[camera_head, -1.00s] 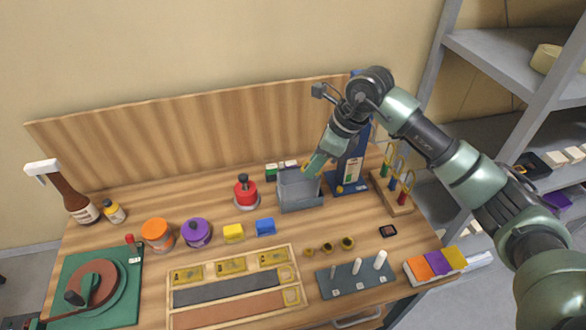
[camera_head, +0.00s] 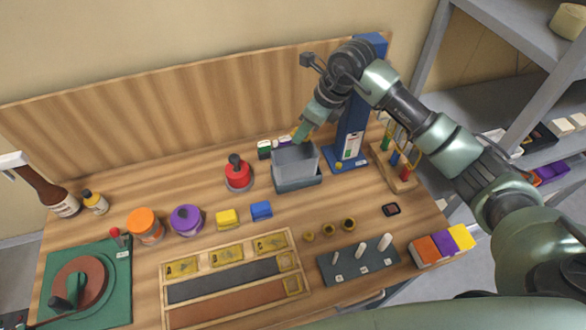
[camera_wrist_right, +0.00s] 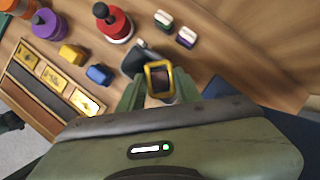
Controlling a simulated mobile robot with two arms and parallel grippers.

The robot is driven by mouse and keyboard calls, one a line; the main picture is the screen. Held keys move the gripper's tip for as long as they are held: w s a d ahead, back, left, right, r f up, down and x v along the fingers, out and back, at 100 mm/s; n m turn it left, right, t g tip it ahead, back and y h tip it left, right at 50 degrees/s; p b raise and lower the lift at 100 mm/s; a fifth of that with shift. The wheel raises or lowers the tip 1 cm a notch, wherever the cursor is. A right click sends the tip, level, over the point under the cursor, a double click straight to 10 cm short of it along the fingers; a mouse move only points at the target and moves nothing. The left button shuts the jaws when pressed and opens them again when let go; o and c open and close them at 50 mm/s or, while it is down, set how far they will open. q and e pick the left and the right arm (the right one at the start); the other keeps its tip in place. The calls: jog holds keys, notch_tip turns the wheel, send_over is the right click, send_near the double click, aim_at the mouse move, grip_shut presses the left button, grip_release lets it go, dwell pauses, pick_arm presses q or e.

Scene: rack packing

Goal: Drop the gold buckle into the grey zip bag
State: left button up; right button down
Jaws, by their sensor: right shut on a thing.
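The grey zip bag (camera_head: 298,180) stands open in a grey holder at the back of the bench, left of the blue post. My right gripper (camera_head: 301,132) is above the bag's back edge, pointing down. In the wrist view its fingers are shut on the gold buckle (camera_wrist_right: 159,78), a rectangular gold frame at the fingertips. In that view the dark grey bag (camera_wrist_right: 134,63) shows partly behind the buckle. The buckle is hard to make out in the head view. My left gripper is not in view.
A red-topped pot (camera_head: 238,174) stands left of the bag, and small boxes (camera_head: 264,149) lie behind it. The blue stand (camera_head: 350,150) is close on the right, with a wooden rack (camera_head: 398,178) beyond. A compartment tray (camera_head: 232,278) lies in front.

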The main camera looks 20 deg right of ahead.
jog(key=shift+s+f, duration=0.15)
jog(key=c, duration=1.3)
grip_release()
jog(key=o, duration=0.4)
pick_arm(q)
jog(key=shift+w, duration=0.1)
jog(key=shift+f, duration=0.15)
